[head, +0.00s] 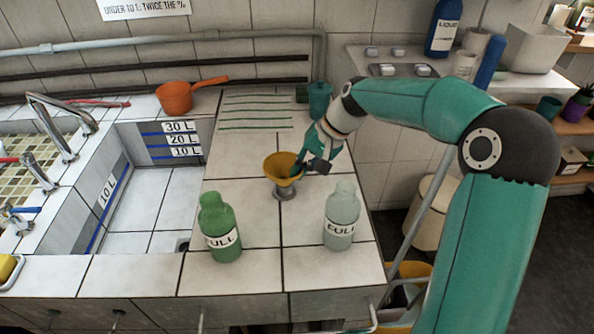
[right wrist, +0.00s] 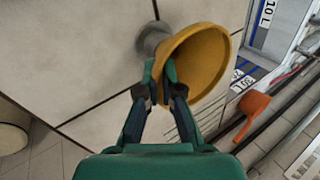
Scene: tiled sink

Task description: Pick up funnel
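The yellow funnel (head: 284,167) sits mouth up, a little tilted, on a small grey stand (head: 284,193) on the tiled counter. My right gripper (head: 300,171) is at the funnel's right rim in the head view. In the right wrist view, the fingertips (right wrist: 160,73) are at the near rim of the funnel (right wrist: 200,62), one finger outside it and one overlapping its inner side. A small gap shows between the fingertips; whether they grip the wall is unclear. The grey stand also shows in the wrist view (right wrist: 152,40). My left gripper is out of view.
A green bottle (head: 219,225) and a pale clear bottle (head: 342,215) stand in front of the funnel on either side. The sink basin (head: 150,200) lies to the left. An orange pot (head: 174,98) and a teal jar (head: 319,101) stand behind.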

